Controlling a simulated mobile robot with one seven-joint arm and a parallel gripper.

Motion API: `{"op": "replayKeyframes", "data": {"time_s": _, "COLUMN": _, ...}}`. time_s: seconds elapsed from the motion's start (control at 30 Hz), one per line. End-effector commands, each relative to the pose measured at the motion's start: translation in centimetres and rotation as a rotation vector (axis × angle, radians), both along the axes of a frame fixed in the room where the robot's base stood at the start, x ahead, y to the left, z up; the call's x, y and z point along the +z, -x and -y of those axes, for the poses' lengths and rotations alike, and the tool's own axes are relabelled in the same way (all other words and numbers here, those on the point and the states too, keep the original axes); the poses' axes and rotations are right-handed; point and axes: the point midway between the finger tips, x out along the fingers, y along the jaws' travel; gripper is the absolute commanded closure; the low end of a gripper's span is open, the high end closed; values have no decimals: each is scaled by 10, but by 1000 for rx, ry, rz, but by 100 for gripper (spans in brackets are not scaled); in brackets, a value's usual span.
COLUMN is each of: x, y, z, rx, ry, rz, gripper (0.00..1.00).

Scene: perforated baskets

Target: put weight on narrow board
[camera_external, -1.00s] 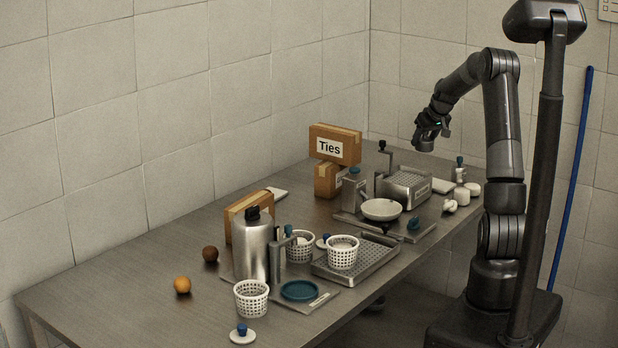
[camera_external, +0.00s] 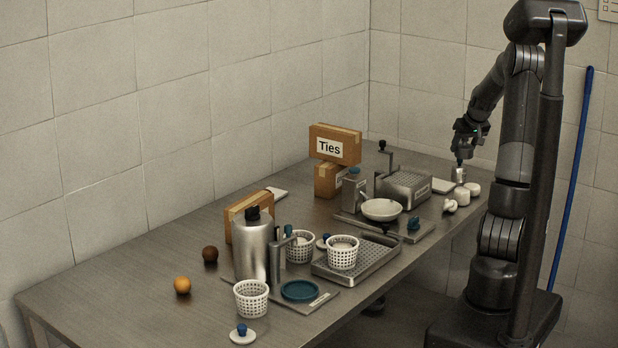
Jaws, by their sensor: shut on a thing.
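A small metal weight (camera_external: 458,175) with a dark knob on top stands upright at the far right end of the table, beside white round pieces. My gripper (camera_external: 461,159) is above it, shut on its knob; my fingers partly hide the knob. I cannot tell whether the weight's base touches the table. A flat grey board (camera_external: 352,222) lies under the scale with a white dish (camera_external: 381,209). Another flat board (camera_external: 322,303) lies at the front under a blue dish. A pale flat slab (camera_external: 441,186) lies near the weight. Which is the narrow board is unclear.
White pieces (camera_external: 462,197) stand close to the weight. A metal grater-like box (camera_external: 404,187) and a crank grinder (camera_external: 355,189) stand left of it. Stacked cartons (camera_external: 335,145), perforated white baskets (camera_external: 252,299) and a steel canister (camera_external: 252,245) crowd the table. The front left table is mostly clear.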

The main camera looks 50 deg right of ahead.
Motion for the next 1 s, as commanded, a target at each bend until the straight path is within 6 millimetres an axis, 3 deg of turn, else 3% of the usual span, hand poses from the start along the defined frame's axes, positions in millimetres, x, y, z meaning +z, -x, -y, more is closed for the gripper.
{"op": "replayKeyframes", "data": {"time_s": 0.2, "x": -23, "y": -41, "z": -12, "rx": 7, "ry": 1, "rz": 2, "gripper": 99}}
{"op": "replayKeyframes", "data": {"time_s": 0.5, "x": -50, "y": -85, "z": -24, "rx": 5, "ry": 2, "rz": 4, "gripper": 99}}
{"op": "replayKeyframes", "data": {"time_s": 0.83, "x": -63, "y": -99, "z": -28, "rx": 1, "ry": 1, "rz": 3, "gripper": 99}}
{"op": "replayKeyframes", "data": {"time_s": 1.0, "x": -84, "y": -99, "z": -28, "rx": 1, "ry": 0, "rz": 1, "gripper": 99}}
